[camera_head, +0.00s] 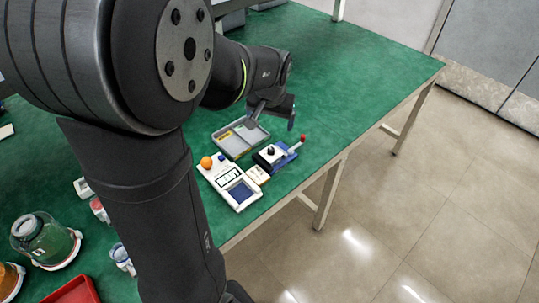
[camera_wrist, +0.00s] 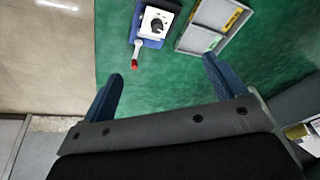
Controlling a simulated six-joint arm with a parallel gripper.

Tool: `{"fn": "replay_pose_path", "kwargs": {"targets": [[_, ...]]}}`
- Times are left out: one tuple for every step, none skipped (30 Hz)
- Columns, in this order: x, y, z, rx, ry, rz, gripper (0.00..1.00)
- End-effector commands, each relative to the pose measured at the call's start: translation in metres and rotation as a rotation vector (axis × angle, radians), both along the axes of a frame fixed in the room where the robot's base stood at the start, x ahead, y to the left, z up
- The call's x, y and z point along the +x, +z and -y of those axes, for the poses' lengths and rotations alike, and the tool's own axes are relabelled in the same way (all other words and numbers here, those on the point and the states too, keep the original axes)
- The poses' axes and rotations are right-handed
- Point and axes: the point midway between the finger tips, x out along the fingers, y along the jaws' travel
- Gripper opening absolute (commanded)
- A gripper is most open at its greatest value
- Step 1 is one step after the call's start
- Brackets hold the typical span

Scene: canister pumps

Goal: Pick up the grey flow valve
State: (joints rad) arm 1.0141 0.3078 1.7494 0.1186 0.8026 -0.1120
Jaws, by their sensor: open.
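A small pale-grey block with a black knob, which looks like the grey flow valve (camera_head: 269,152), sits on a blue base (camera_head: 284,158) with a red-tipped lever. In the wrist view the valve (camera_wrist: 156,20) is near the top edge, with the lever pointing down the picture. My gripper (camera_head: 272,113) is open and empty above the table, beyond the valve in the head view. In the wrist view the valve lies ahead of the gap between my fingertips (camera_wrist: 163,70), apart from both. My arm hides part of the table in the head view.
A grey tray (camera_head: 218,139) with yellow pieces lies beside the valve. A white device (camera_head: 230,181) with an orange knob and a small beige box (camera_head: 258,175) are close by. Jars (camera_head: 43,238) and a red tray (camera_head: 74,292) are at left. The green table is clear towards the far right.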

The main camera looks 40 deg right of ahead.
Motion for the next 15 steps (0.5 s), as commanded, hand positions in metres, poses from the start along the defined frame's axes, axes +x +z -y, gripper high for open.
{"fn": "replay_pose_path", "kwargs": {"targets": [[-0.006,-0.005,-0.005,-0.033,0.047,0.005,0.88],[-0.007,-0.007,-0.007,-0.053,0.074,0.008,0.88],[-0.01,-0.01,-0.009,-0.074,0.103,0.01,0.88],[-0.011,-0.011,-0.011,-0.089,0.122,0.011,0.88],[-0.013,-0.012,-0.012,-0.1,0.138,0.011,0.88],[-0.014,-0.013,-0.013,-0.114,0.154,0.011,0.88],[-0.014,-0.015,-0.013,-0.12,0.162,0.011,0.88],[-0.015,-0.017,-0.013,-0.123,0.168,0.011,0.88],[-0.014,-0.019,-0.013,-0.127,0.174,0.01,0.88],[-0.013,-0.022,-0.012,-0.127,0.176,0.01,0.88],[-0.012,-0.026,-0.011,-0.127,0.176,0.009,0.88],[-0.011,-0.031,-0.01,-0.126,0.175,0.009,0.88],[-0.009,-0.036,-0.008,-0.126,0.175,0.009,0.88],[-0.008,-0.041,-0.007,-0.123,0.174,0.009,0.88],[-0.006,-0.047,-0.005,-0.124,0.174,0.009,0.88]]}}
